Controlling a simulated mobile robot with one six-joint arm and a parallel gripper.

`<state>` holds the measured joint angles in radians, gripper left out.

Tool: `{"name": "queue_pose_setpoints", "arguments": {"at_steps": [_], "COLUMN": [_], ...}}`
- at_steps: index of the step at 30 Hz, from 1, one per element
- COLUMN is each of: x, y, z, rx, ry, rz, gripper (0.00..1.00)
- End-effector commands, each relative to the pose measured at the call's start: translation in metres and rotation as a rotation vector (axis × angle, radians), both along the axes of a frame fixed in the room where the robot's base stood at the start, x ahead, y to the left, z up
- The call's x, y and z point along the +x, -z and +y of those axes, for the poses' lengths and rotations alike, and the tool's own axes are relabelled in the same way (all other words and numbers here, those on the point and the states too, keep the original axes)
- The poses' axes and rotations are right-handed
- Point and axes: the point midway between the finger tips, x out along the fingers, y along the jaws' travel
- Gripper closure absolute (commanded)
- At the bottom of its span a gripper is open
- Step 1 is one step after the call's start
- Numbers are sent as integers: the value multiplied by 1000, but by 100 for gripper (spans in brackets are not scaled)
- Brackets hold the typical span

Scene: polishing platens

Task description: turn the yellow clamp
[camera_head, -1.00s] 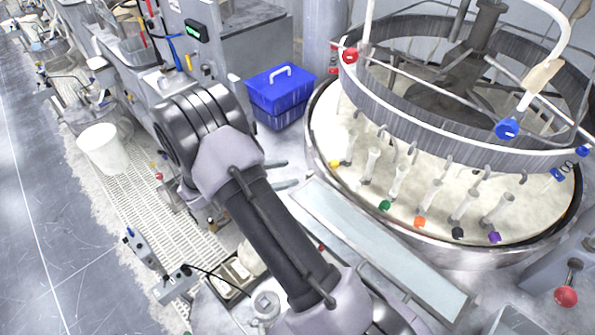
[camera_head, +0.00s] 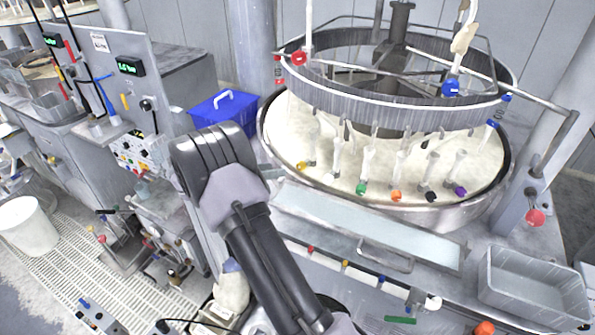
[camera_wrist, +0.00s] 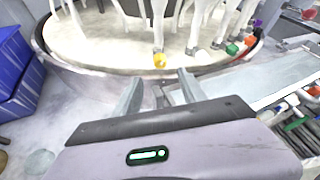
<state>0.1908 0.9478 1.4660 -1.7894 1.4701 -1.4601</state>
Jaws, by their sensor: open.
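The yellow clamp (camera_head: 301,165) is the leftmost of a row of coloured clamps along the front rim of the round platen (camera_head: 325,182). In the wrist view the yellow clamp (camera_wrist: 160,60) sits at the foot of a white post, just beyond my gripper (camera_wrist: 160,82). The two fingers are apart with nothing between them, and the clamp shows in line with the gap, apart from the fingers. In the head view the fingers are hidden behind my arm.
Green (camera_head: 361,188), orange (camera_head: 396,195), black (camera_head: 431,196) and purple (camera_head: 460,190) clamps stand to the right. A blue box (camera_head: 225,108) is left of the platen. A pale tray (camera_head: 360,225) lies in front. A grey bin (camera_head: 535,285) stands at the right.

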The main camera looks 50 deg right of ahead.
Motion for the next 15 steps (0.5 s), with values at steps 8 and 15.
{"name": "queue_pose_setpoints", "arguments": {"at_steps": [8,15], "x": [-8,-11], "y": [29,40], "z": [-67,-96], "rx": [0,0], "ry": [3,1], "rz": [-1,-2], "gripper": [51,51]}}
